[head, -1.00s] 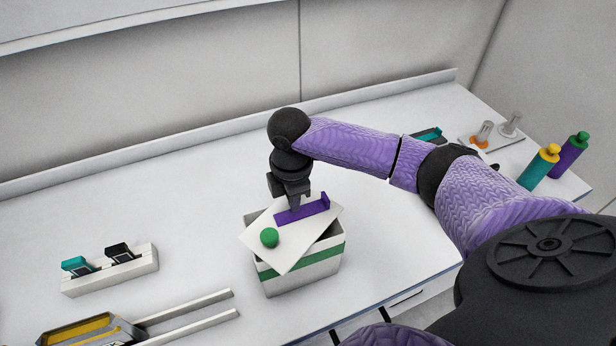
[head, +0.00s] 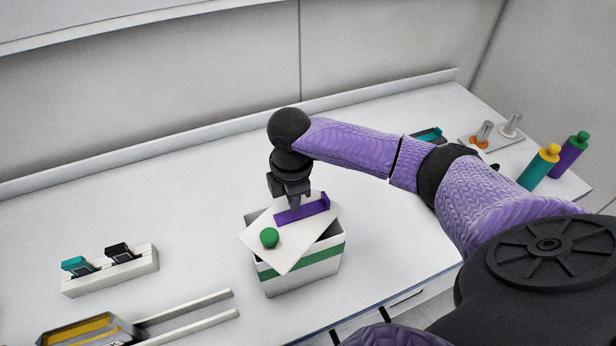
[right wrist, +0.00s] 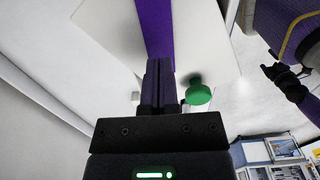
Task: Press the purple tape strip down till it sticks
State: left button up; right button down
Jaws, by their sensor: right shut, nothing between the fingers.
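The purple tape strip (head: 300,212) lies across a white panel (head: 283,252) that rests tilted over the top of a white box with a green band (head: 305,266). One end of the strip stands up at the panel's right edge. My right gripper (head: 296,205) is shut and empty, with its fingertips at the strip; the exact contact is hidden. In the right wrist view the closed fingers (right wrist: 160,70) point along the purple strip (right wrist: 155,28). A green round knob (head: 269,237) sits on the panel, left of the strip. My left gripper is not in view.
A white holder (head: 110,272) with teal and black pieces stands at the left. A yellow and grey item (head: 90,330) with two pale rails (head: 185,316) lies at the front left. Bottles (head: 540,168) stand at the right. The bench behind the box is clear.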

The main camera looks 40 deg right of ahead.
aim_at(295, 215)
jog(key=shift+f+b, duration=0.5)
jog(key=shift+f, duration=0.75)
dwell(0.8)
notch_tip(295, 215, up, 7)
jog(key=p, duration=0.8)
jog(key=shift+r+p, duration=0.15)
jog(key=shift+p, duration=0.25)
